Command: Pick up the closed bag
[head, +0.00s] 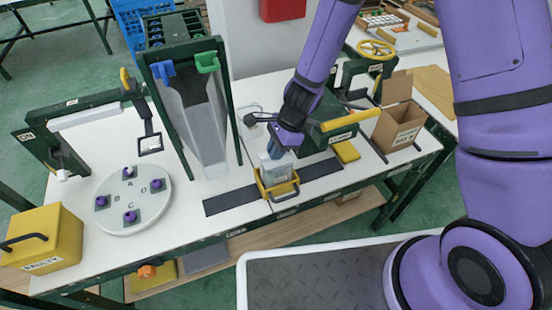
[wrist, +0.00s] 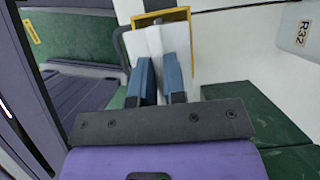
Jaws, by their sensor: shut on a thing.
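The closed bag (head: 277,169) is a small pale, see-through packet. It stands upright in the yellow carriage (head: 279,190) on the dark track of the white table. My gripper (head: 275,152) comes down from above and is shut on the bag's upper part. In the wrist view the two blue fingers of my gripper (wrist: 162,76) press on the white bag (wrist: 154,42) from both sides. The yellow frame of the carriage (wrist: 162,16) shows just beyond it. The bag's lower part is partly hidden by the carriage.
A green machine with a yellow bar (head: 350,121) stands close right of my gripper. A round white tray (head: 130,215), a yellow box (head: 40,240) and a cardboard box (head: 398,122) share the table.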

